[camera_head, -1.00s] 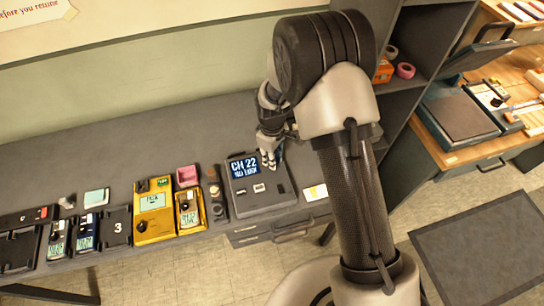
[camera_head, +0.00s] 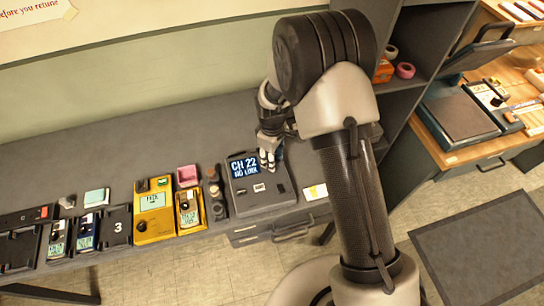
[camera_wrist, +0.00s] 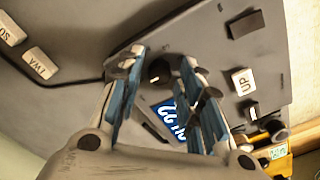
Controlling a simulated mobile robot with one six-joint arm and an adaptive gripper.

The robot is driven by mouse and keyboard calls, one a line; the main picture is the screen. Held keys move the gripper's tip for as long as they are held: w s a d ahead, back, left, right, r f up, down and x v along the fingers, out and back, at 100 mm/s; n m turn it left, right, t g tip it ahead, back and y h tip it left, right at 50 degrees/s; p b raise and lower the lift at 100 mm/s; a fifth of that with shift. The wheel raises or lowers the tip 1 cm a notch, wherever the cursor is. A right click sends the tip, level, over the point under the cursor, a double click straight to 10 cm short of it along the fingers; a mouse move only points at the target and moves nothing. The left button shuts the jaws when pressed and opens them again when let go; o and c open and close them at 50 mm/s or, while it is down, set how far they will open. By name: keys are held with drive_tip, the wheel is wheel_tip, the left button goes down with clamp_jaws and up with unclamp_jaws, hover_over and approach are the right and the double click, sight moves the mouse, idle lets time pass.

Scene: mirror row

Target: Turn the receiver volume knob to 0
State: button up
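The receiver (camera_head: 280,198) is a dark grey box on the bench with a blue-white display (camera_head: 243,167) reading "CH 22" above a smaller line. My gripper (camera_head: 268,165) points down over its upper right part, beside the display. In the wrist view the receiver's panel (camera_wrist: 190,30) fills much of the picture. A dark round knob (camera_wrist: 158,71) with a pale mark shows between the blue-padded fingers of my gripper (camera_wrist: 164,75). The fingers stand apart, with a gap visible around the knob. In the head view my fingers hide the knob. Its scale cannot be read.
A white UP button (camera_wrist: 243,82) and dark keys share the panel. Left of the receiver are a yellow meter (camera_head: 153,228), a pink box (camera_head: 187,176) and handheld units in docks. A grey shelf (camera_head: 425,35) stands right; the bench behind is clear.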

drive_tip(key=shift+o, duration=0.3)
wheel_tip(320, 180, up, 12)
idle(0.5)
idle(0.3)
drive_tip(key=s+d+r+m+t, duration=0.1)
drive_tip(key=s+d+r+m, duration=0.3)
drive_tip(key=r, duration=0.4)
drive_tip(key=s+d+r+m+t, duration=0.1)
drive_tip(key=s+d+r, duration=0.35)
drive_tip(key=r, duration=0.35)
drive_tip(key=s+d+r+m+t, duration=0.1)
drive_tip(key=s+d+r+m, duration=0.1)
drive_tip(key=s, duration=0.6)
drive_tip(key=s+d+r+m+t, duration=0.1)
drive_tip(key=s+d+m, duration=0.3)
drive_tip(key=s, duration=0.5)
drive_tip(key=shift+s+r+m+t, duration=0.15)
drive_tip(key=shift+r+m+t, duration=0.15)
drive_tip(key=shift+r+m, duration=0.45)
